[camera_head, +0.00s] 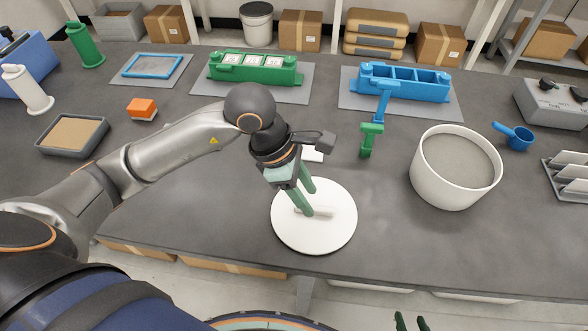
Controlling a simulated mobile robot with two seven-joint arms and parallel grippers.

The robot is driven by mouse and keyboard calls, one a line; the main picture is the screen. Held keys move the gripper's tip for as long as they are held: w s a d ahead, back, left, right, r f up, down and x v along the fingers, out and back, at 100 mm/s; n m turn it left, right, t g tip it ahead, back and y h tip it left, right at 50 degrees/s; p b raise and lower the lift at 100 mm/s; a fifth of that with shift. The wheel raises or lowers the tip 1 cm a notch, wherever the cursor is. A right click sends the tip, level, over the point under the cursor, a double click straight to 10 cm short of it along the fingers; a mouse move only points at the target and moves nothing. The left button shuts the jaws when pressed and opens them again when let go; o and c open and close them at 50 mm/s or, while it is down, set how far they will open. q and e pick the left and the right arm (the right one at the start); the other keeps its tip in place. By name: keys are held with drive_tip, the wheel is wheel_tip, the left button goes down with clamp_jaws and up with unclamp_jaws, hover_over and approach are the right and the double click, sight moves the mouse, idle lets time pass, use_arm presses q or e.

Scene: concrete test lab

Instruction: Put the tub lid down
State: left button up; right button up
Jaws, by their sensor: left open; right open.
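The tub lid (290,232) is a round white disc with a pale bar handle (322,213) on top. It appears to lie flat on the dark table near the front edge. My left gripper (309,203) reaches down over the lid, its green fingers apart around or beside the handle; I cannot tell whether they touch it. My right gripper (412,322) shows only as green fingertips at the bottom edge, open and away from the table. The white tub (449,190) stands uncovered to the right, with a grey surface inside.
A blue cup (514,135) and a rack (570,178) are right of the tub. A grey tray (72,150) lies left. The table left of the lid is clear.

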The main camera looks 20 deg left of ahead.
use_arm(q)
drive_tip(key=v, duration=0.9)
